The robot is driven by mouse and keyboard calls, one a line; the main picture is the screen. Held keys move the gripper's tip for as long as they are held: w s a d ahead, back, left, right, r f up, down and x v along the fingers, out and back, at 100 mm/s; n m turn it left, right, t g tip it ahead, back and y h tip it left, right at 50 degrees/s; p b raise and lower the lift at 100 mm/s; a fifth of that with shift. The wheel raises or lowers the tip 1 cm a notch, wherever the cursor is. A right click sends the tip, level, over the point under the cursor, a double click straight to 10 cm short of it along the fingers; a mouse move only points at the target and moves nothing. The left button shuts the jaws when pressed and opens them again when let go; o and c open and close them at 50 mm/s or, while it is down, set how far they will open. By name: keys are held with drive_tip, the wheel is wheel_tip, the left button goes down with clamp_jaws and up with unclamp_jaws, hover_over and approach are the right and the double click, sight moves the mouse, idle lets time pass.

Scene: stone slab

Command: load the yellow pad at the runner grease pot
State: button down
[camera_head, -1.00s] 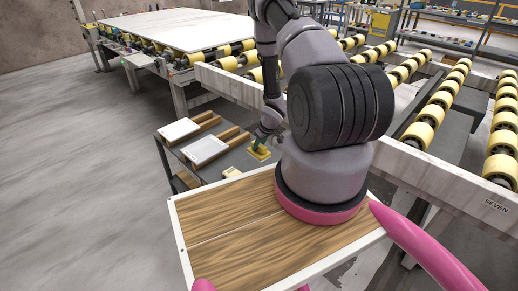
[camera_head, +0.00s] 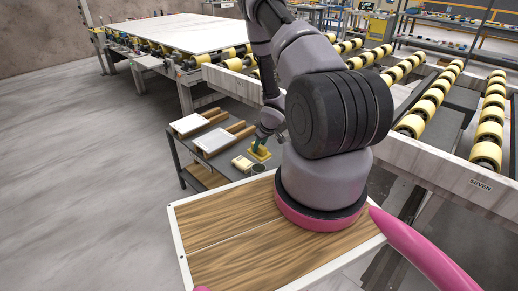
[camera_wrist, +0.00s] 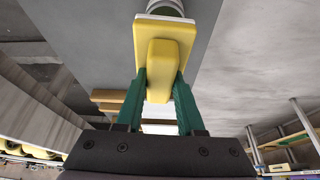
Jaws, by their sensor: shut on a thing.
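My gripper (camera_wrist: 160,100) has green fingers and is shut on the handle of the yellow pad (camera_wrist: 182,36). In the head view my gripper (camera_head: 259,141) holds the pad (camera_head: 262,155) over the low dark table. A small round pot (camera_head: 258,168) stands at the table's near edge, just below the pad in the picture. I cannot tell whether pad and pot touch.
A cream block (camera_head: 241,162) lies on the table left of the pot. Two white slabs (camera_head: 190,123) (camera_head: 214,140) with wooden strips lie farther back. A roller conveyor's stone side (camera_head: 420,163) runs close on the right. The floor at left is clear.

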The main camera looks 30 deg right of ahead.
sight(259, 157)
drive_tip(key=shift+s+a+f, duration=0.15)
drive_tip(key=shift+f, duration=2.8)
drive_tip(key=shift+f, duration=0.55)
drive_tip(key=shift+r, duration=0.1)
drive_tip(key=shift+r, duration=3.4)
